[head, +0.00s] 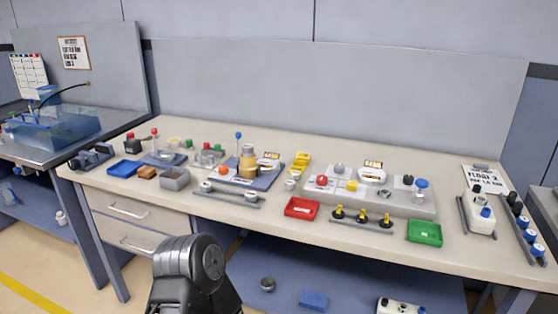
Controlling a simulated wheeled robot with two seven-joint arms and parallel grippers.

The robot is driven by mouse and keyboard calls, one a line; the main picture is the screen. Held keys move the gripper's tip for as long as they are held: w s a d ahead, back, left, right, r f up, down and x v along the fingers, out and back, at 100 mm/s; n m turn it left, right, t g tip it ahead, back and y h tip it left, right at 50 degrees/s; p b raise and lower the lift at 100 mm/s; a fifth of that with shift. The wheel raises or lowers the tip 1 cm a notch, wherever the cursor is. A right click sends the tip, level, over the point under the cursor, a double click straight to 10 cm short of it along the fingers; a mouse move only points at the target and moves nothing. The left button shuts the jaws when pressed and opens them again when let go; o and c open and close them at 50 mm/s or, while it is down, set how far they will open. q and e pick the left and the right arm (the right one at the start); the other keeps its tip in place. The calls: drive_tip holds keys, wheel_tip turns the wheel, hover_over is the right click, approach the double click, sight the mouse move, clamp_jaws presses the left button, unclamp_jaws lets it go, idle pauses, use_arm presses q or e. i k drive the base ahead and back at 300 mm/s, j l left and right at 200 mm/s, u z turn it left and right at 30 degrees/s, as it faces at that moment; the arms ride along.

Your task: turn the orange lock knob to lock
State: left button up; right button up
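An orange knob (223,171) sits at the front left of a blue-grey fixture plate (262,181) on the bench. A brass-coloured cylinder (248,163) stands on the same plate, with a blue-topped lever (238,143) behind it and a small label (269,156) at its right. The knob's turn position is too small to read. A dark link of my own arm rises at the bottom, left of centre, well in front of the bench and apart from the knob. Neither of my grippers shows in the head view.
On the bench (385,245) stand a grey bin (175,178), a red tray (301,208), a green tray (425,232) and a grey control panel (400,202). A tall back panel (330,100) closes the rear.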

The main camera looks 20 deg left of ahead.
sight(222, 170)
drive_tip(key=j+z, duration=0.2)
drive_tip(key=j, duration=0.6)
drive_tip(key=j+z, duration=0.2)
drive_tip(key=j, duration=0.6)
drive_tip(key=k+j+z, duration=0.2)
drive_tip(key=j, duration=0.55)
drive_tip(key=i, duration=0.05)
